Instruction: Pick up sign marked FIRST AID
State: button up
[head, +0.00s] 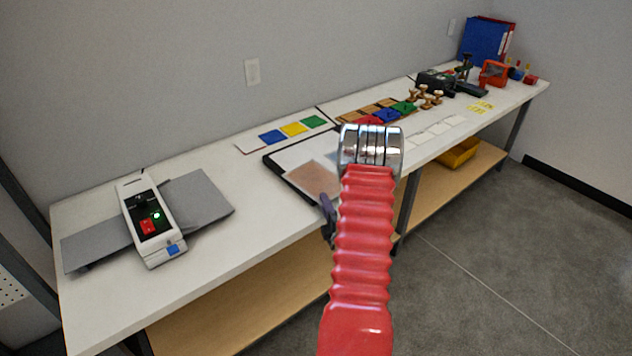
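I cannot read FIRST AID on anything in the head view, so I cannot tell which thing is the sign. Blue, yellow and green cards (293,129) lie in a row on a white sheet at the back of the bench. Farther right, a wooden tray (352,116) holds red, blue and green pieces with small dark marks, too small to read. A red ribbed arm (362,240) with a chrome collar, seemingly mine, rises in front of the bench. No gripper fingers show. The arm hides part of the bench's front edge.
The white bench (110,310) runs along the wall. A laminator-like machine (152,222) stands at left. A dark-edged board (300,160) lies mid-bench. Wooden-handled stamps (425,98), tools and a blue binder (485,40) are farther right. A yellow bin (458,155) sits on the lower shelf. Floor at right is clear.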

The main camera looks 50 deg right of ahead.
jog(key=shift+c, duration=0.5)
grip_shut()
jog(key=shift+r, duration=0.1)
